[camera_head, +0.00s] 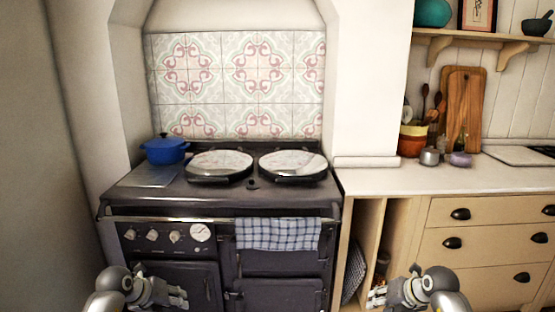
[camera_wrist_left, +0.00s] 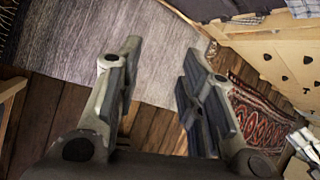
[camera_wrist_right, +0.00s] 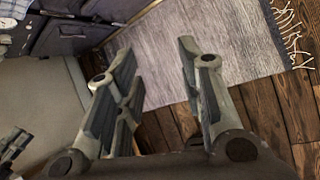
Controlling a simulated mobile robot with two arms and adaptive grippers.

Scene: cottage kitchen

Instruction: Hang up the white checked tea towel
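A white and blue checked tea towel (camera_head: 278,233) hangs folded over the front rail (camera_head: 220,218) of the dark range cooker. A greyish checked item (camera_head: 354,270) stands in the narrow open compartment right of the cooker; I cannot tell whether it is cloth. My left gripper (camera_head: 172,294) is low at the left, in front of the cooker and apart from it. The left wrist view (camera_wrist_left: 161,62) shows it open and empty. My right gripper (camera_head: 379,296) is low in front of the cabinets; the right wrist view (camera_wrist_right: 160,62) shows it open and empty.
A blue pot (camera_head: 165,150) and two round hob lids (camera_head: 219,165) are on the cooker (camera_head: 130,205). The worktop (camera_head: 400,180) at right holds pots and boards (camera_head: 463,105). A grey rug (camera_wrist_left: 75,60) lies on the wooden floor below me.

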